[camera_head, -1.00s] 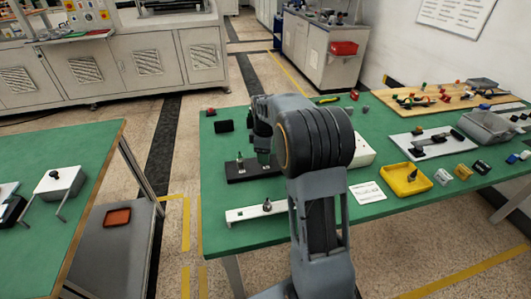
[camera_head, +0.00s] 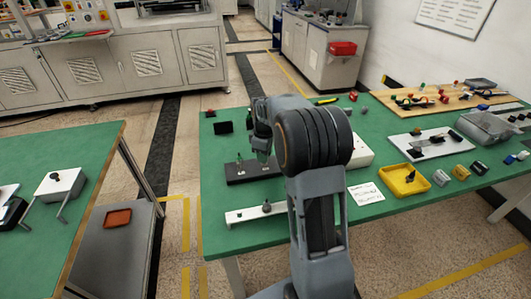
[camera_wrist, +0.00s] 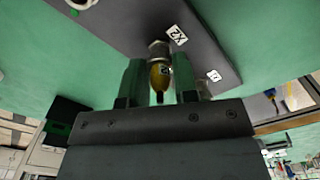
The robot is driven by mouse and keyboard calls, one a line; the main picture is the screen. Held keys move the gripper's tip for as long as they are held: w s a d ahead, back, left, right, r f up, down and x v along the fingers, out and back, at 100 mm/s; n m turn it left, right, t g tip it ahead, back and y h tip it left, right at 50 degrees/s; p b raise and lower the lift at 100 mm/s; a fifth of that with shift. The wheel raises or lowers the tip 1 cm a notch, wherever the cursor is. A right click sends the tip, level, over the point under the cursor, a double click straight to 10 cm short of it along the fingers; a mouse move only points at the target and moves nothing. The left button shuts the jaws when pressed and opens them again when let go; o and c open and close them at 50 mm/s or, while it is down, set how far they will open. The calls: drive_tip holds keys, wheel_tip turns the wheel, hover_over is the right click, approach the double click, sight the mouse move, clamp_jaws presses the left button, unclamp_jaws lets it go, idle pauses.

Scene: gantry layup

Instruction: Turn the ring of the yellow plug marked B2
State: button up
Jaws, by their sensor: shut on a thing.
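In the wrist view a yellow plug (camera_wrist: 160,76) sits between the two fingers of my gripper (camera_wrist: 160,84), which is shut on it. The plug's metal collar (camera_wrist: 159,48) meets a dark block (camera_wrist: 120,18). A small dark mark shows on the plug, too small to read surely. White labels sit on the block beside it; the nearer one (camera_wrist: 177,35) seems to read X2. In the head view the block (camera_head: 240,178) lies on the green table, with a small upright metal fitting (camera_head: 239,164) on its left part. My gripper (camera_head: 262,157) is over its right part and hides the plug.
A white rail (camera_head: 245,214) with a small fitting lies in front of the block. A white box (camera_head: 362,152), a white card (camera_head: 365,193) and a yellow tray (camera_head: 404,180) are to the right.

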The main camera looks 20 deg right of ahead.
drive_tip(key=m+p, duration=0.1)
drive_tip(key=m, duration=0.4)
drive_tip(key=shift+a+r+p, duration=0.1)
drive_tip(key=shift+p, duration=0.3)
drive_tip(key=m+p, duration=0.1)
drive_tip(key=m, duration=0.5)
drive_tip(key=m+p, duration=0.1)
drive_tip(key=m, duration=0.4)
drive_tip(key=shift+m+p, duration=0.35)
drive_tip(key=shift+m, duration=2.15)
drive_tip(key=o, duration=0.9)
drive_tip(key=shift+o, duration=0.2)
wheel_tip(320, 180, up, 14)
drive_tip(key=shift+p, duration=0.35)
